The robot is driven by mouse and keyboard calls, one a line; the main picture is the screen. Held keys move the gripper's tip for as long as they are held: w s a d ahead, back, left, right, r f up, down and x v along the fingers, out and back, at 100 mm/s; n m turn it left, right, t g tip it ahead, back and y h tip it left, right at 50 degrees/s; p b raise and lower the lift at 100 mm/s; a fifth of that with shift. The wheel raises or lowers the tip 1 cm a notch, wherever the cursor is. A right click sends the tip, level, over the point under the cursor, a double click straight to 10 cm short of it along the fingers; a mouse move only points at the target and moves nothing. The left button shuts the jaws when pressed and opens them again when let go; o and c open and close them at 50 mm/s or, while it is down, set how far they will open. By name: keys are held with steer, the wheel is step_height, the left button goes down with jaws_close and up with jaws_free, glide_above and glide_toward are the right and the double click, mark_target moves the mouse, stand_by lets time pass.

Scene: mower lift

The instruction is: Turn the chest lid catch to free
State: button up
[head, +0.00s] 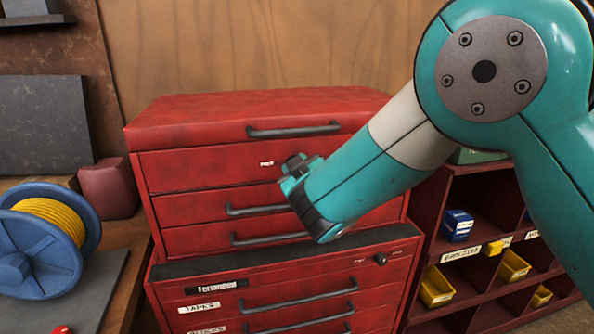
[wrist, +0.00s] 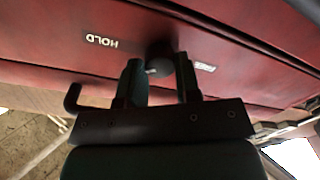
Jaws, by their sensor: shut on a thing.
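The red tool chest (head: 200,170) stands against the wooden wall, with its lid (head: 230,108) down. In the wrist view, my gripper (wrist: 160,72) is shut on the dark round lid catch (wrist: 159,50), with one finger on each side of it. In the head view, my gripper (head: 294,166) is at the chest's upper front and hides the catch. Which way the catch points is not clear.
Grey drawer handles (head: 262,208) stick out below my gripper. A lower red cabinet (head: 290,290) has a dark knob (head: 380,259). A blue spool (head: 40,260) of yellow cord is left. Shelves with bins (head: 458,226) are right, partly behind my arm.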

steer(key=n, duration=0.6)
steer(key=shift+h, duration=0.4)
steer(key=n+p, duration=0.1)
steer(key=n, duration=0.4)
steer(key=shift+a, duration=0.1)
steer(key=shift+n, duration=0.3)
steer(key=o, duration=0.9)
steer(key=shift+s, duration=0.15)
steer(key=b+v, duration=0.7)
steer(key=v, duration=1)
steer(key=shift+s+r+b, duration=0.1)
steer(key=shift+s+b, duration=0.05)
steer(key=shift+b, duration=0.15)
